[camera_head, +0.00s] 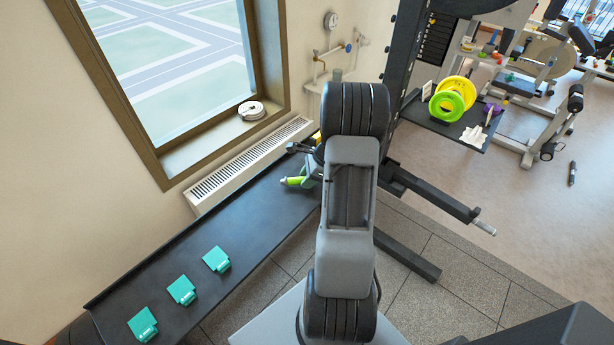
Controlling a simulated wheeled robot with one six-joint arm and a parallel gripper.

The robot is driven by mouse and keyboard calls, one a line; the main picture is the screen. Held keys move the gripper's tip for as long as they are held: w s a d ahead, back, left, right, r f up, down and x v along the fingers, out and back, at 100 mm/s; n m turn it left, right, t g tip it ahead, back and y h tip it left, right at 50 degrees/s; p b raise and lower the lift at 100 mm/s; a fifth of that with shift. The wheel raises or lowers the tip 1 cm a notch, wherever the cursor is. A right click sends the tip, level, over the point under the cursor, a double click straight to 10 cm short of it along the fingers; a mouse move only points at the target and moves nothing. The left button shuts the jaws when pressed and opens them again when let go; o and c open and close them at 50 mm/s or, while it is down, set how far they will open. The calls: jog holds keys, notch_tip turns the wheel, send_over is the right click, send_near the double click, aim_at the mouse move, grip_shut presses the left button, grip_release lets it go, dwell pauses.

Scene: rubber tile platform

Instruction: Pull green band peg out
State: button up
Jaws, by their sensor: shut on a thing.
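The green band peg (294,181) is a small bright-green cylinder with a paler end, above the far end of the black bench top. My gripper (309,172) shows only in part at the right end of the peg, beside my arm. It is shut on the peg. My arm hides most of the gripper and whatever lies behind it, so I cannot tell whether the peg still touches a holder.
Three teal blocks (181,290) lie in a row on the near part of the black bench top (240,225). A radiator (250,165) and window run along its left. A dark rack with a bar (435,190) stands right of my arm. A shelf holds yellow-green rings (447,104).

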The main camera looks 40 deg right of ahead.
jog(key=shift+f, duration=0.45)
dwell(0.4)
jog(key=o, duration=1.2)
jog(key=v, duration=1.4)
